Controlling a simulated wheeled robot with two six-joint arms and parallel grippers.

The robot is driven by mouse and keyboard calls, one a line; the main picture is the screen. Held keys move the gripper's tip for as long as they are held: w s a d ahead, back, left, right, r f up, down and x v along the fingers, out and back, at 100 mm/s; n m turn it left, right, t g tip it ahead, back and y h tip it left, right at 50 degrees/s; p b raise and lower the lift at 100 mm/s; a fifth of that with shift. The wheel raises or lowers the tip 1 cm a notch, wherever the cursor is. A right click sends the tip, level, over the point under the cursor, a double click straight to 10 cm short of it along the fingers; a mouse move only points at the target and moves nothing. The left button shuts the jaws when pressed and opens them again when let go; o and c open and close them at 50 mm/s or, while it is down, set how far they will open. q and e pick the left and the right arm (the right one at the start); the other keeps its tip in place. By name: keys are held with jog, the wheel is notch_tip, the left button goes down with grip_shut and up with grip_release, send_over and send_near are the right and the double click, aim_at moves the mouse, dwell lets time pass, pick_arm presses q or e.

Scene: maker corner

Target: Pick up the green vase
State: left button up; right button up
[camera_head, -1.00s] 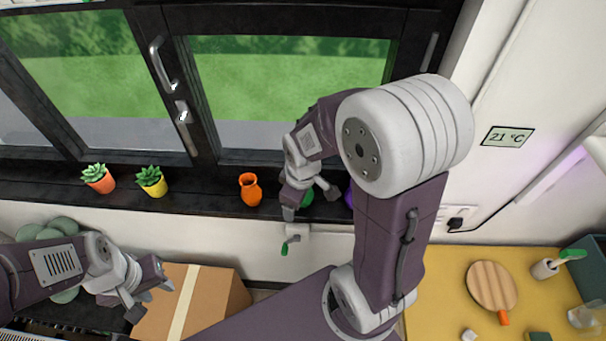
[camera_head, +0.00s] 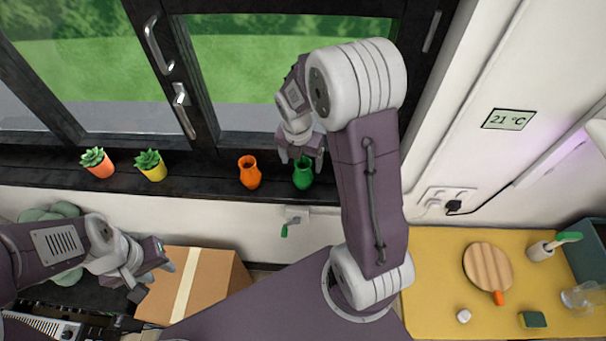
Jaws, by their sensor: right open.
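The green vase (camera_head: 303,177) stands upright on the dark windowsill, to the right of an orange vase (camera_head: 249,173). My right gripper (camera_head: 302,160) is open at the top of the green vase, with its fingers on either side of the vase's upper part; whether they touch it I cannot tell. My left gripper (camera_head: 152,279) is low at the left, in front of a cardboard box and away from the vases. Its fingers are seen at an angle, and how far apart they are is unclear.
Two potted succulents, one in an orange pot (camera_head: 101,168) and one in a yellow pot (camera_head: 154,173), stand on the sill (camera_head: 205,186) at the left. A cardboard box (camera_head: 219,283) sits below. A yellow table (camera_head: 437,270) at the right holds a round wooden board (camera_head: 487,267).

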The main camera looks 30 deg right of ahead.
jog(key=shift+w+d+f+p, duration=0.1)
jog(key=shift+d+f+p, duration=0.1)
jog(key=shift+f, duration=0.85)
jog(key=shift+w+d+f+p, duration=0.15)
jog(key=shift+f+p, duration=0.1)
jog(key=shift+f, duration=0.75)
jog(key=shift+w+d+f+p, duration=0.1)
jog(key=shift+d+f+p, duration=0.1)
jog(key=shift+f, duration=0.85)
jog(key=c, duration=1.5)
jog(key=shift+r, duration=0.15)
